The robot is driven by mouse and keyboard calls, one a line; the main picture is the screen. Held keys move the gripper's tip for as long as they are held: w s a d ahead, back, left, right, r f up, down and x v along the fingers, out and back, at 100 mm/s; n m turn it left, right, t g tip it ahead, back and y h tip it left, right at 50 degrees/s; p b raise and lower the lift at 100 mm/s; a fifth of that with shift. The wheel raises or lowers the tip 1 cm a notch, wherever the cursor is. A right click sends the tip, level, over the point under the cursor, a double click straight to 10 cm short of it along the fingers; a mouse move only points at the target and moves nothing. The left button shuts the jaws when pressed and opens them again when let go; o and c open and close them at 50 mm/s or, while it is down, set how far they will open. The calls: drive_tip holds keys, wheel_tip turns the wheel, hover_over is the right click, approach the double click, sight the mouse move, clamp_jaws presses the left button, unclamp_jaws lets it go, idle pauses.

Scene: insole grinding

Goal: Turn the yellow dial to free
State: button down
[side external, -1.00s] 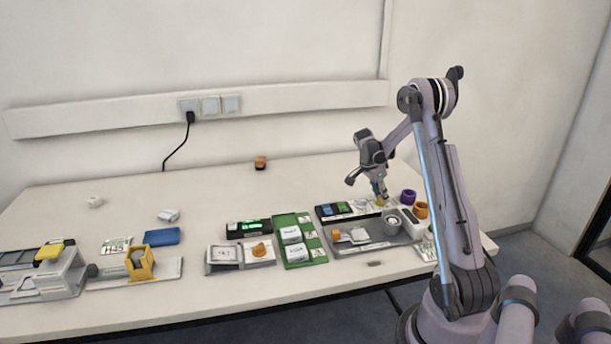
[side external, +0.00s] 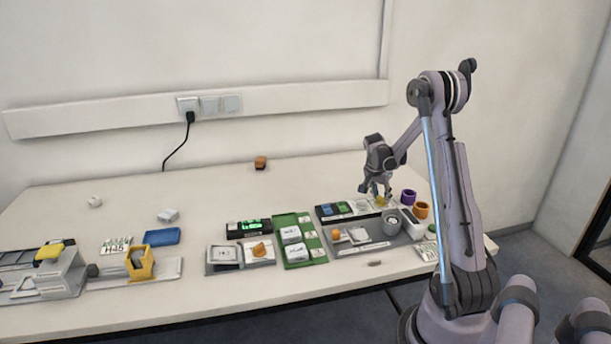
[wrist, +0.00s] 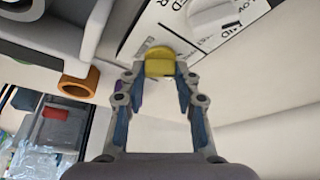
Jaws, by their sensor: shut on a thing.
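The yellow dial (wrist: 159,62) sits on a white panel with black lettering (wrist: 172,22) in the wrist view. My gripper (wrist: 160,78) is shut on the dial, with one finger at each side of it. In the side external view, my gripper (side external: 377,190) points down at the panel at the right of the table, and a small bit of the yellow dial (side external: 380,200) shows beneath it. The lettering right at the dial is too small and partly covered to read.
A white knob (wrist: 212,14) is beside the dial on the panel. A purple ring (side external: 408,197) and an orange ring (side external: 421,210) stand just right of my gripper. A grey tray (side external: 362,248) lies in front.

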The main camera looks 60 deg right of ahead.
drive_tip(key=shift+n, duration=0.5)
drive_tip(key=c, duration=1)
unclamp_jaws()
drive_tip(key=shift+o, duration=0.2)
drive_tip(key=v, duration=1.2)
drive_tip(key=shift+s, duration=0.15)
drive_tip(key=shift+a, duration=0.1)
